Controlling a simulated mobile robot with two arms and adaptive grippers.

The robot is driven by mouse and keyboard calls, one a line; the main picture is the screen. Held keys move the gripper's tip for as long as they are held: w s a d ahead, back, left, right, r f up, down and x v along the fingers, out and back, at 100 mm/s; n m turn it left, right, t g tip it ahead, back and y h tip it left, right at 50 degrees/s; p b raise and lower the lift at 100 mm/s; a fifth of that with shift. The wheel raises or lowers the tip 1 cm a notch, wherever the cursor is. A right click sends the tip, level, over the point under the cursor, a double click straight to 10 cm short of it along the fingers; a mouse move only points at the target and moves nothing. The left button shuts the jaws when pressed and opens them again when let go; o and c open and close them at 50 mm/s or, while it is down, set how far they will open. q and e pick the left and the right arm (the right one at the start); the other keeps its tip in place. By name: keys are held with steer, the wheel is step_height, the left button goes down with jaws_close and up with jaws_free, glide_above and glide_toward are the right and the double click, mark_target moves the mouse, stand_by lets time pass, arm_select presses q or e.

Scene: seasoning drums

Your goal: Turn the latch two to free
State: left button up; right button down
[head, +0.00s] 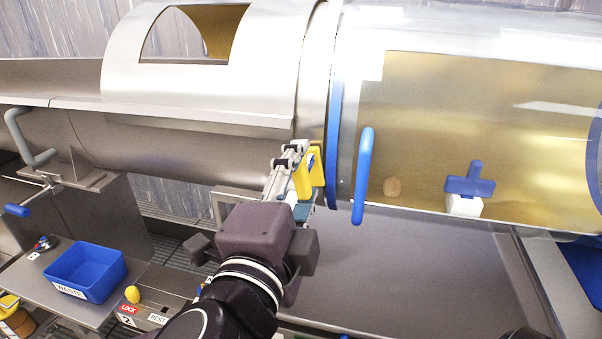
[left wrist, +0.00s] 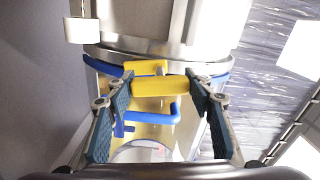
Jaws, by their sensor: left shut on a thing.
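My left gripper (head: 297,160) is shut on this yellow handle, with a finger on either side. No number shows on the handle, so I cannot tell if it is latch two. A red LOCK sign (head: 129,309) with a 2 beside it lies low on the ledge, near a small yellow knob (head: 132,293). My right gripper is out of view.
A blue WASTE bin (head: 86,272) stands on the left ledge. A grey crank (head: 27,145) is at far left. The sloping metal panel at lower right (head: 410,270) is clear.

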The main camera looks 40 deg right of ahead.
arm_select(q)
steer(key=shift+m, duration=1)
steer(key=o, duration=1.2)
steer(key=v, duration=0.7)
steer(key=shift+s+a, duration=0.15)
steer(key=shift+a, duration=0.05)
steer(key=shift+f, duration=0.1)
